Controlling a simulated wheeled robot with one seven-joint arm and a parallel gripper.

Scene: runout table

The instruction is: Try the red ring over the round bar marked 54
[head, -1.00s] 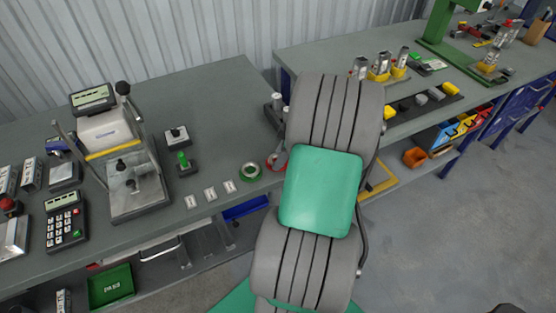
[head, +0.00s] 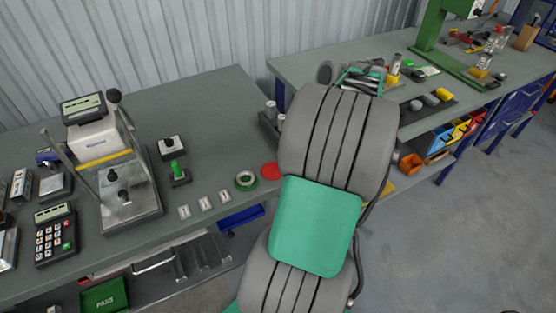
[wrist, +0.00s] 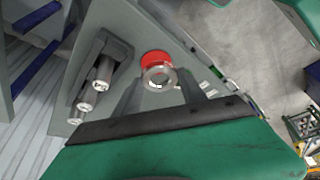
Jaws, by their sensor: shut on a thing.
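My gripper (wrist: 158,80) is shut on a steel ring (wrist: 147,82), held between its fingertips in the wrist view. A red disc (wrist: 154,58) lies on the bench beyond the ring, partly covered by it; in the head view the disc (head: 271,171) is bare. Three upright round bars (wrist: 104,70) stand in a dark holder to the left of the ring, apart from it. Their end labels are too small to read, so I cannot tell which is 54. In the head view my arm hides the fingertips and part of the bar holder.
A green ring-shaped piece (head: 246,180) lies left of the red disc. Several white tags (head: 205,203) lie along the front edge. A lever device with a display (head: 125,180) and a calculator (head: 54,236) stand further left. A second bench (head: 430,130) adjoins at the right.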

